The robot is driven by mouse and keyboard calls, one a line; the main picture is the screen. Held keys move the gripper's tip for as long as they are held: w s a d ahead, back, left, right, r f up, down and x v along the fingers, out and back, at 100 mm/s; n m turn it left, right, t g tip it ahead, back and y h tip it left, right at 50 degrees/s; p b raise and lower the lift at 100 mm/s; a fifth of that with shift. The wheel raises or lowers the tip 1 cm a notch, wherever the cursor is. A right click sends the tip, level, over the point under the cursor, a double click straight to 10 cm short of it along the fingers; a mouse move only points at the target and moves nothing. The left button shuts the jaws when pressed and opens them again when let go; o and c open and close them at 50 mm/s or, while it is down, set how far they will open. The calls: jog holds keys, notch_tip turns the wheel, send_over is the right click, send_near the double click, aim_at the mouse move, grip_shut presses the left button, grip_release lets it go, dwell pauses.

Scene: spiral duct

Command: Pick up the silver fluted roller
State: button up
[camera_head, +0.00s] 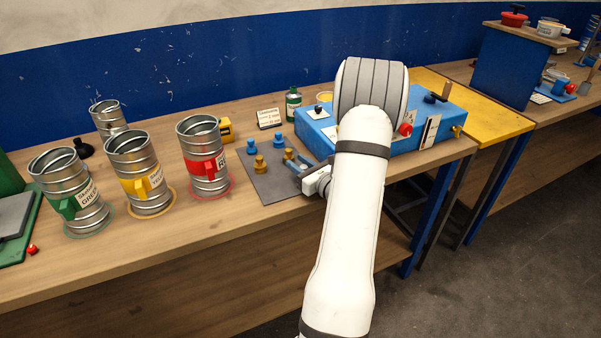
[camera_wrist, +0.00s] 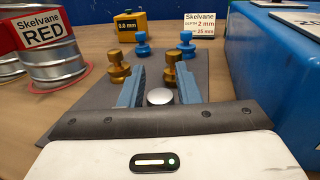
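In the wrist view, a silver piece (camera_wrist: 160,97) with a smooth round top stands on the grey mat (camera_wrist: 92,103), between the two blue fingers of my gripper (camera_wrist: 160,88). It appears to be the silver roller; its fluted side is hidden. The fingers are apart, one on each side, and narrow gaps seem to show beside the silver top. In the head view, my gripper (camera_head: 304,172) is low over the right part of the mat (camera_head: 270,185), and I cannot make out the silver piece there.
Two gold rollers (camera_wrist: 118,68) and two blue ones (camera_wrist: 142,45) stand just beyond the fingers. A blue machine (camera_head: 320,128) borders the mat on the right. The red-labelled can (camera_head: 205,160) stands left of the mat, with yellow (camera_head: 140,175) and green (camera_head: 72,190) ones further left.

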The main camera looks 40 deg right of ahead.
grip_shut()
jog(key=shift+r, duration=0.1)
